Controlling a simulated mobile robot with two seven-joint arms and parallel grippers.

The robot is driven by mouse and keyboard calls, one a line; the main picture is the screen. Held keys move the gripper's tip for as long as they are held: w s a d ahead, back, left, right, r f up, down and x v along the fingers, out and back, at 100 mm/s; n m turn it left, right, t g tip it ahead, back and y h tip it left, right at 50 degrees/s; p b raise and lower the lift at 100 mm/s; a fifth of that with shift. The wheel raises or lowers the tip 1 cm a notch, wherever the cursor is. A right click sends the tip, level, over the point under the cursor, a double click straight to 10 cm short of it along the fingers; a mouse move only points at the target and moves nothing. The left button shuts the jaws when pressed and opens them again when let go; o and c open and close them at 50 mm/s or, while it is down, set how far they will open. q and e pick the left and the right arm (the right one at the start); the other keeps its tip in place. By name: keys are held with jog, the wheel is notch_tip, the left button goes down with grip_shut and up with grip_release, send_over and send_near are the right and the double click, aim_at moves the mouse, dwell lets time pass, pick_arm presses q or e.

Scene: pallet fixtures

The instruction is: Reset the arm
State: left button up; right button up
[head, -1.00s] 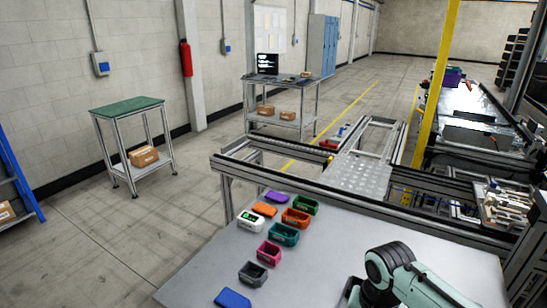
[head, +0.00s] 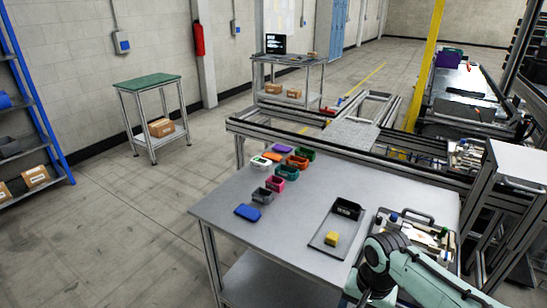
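One of my arms, pale green with dark joints, comes in from the lower right of the head view. Its gripper end is out of the picture or hidden below the bottom edge. My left arm does not show. The grey table (head: 232,206) in front of me bears several small coloured boxes and lids. A tool case (head: 408,219) with a handle and mixed items sits right of the tray, partly hidden behind my arm.
A blue lid (head: 247,212), a grey box (head: 262,195) and a pink box (head: 275,184) stand at the table's left. A rail frame (head: 290,139) runs behind the table. A green-topped stand (head: 149,82) is apart at left. The table's middle is clear.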

jog(key=s+a+f+n+g+y+p, duration=0.1)
jog(key=a+f, duration=0.1)
jog(key=f, duration=1)
jog(key=a+f+n+y, duration=0.1)
jog(key=a+f+y, duration=0.15)
jog(key=f, duration=0.85)
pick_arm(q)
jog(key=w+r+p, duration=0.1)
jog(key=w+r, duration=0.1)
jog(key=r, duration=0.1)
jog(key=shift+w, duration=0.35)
pick_arm(e)
jog(key=s+a+f, duration=0.1)
jog(key=s+f, duration=1.4)
jog(key=s, duration=0.4)
jog(key=shift+a+f, duration=0.2)
jog(key=shift+a, duration=0.2)
jog(key=shift+w, duration=0.1)
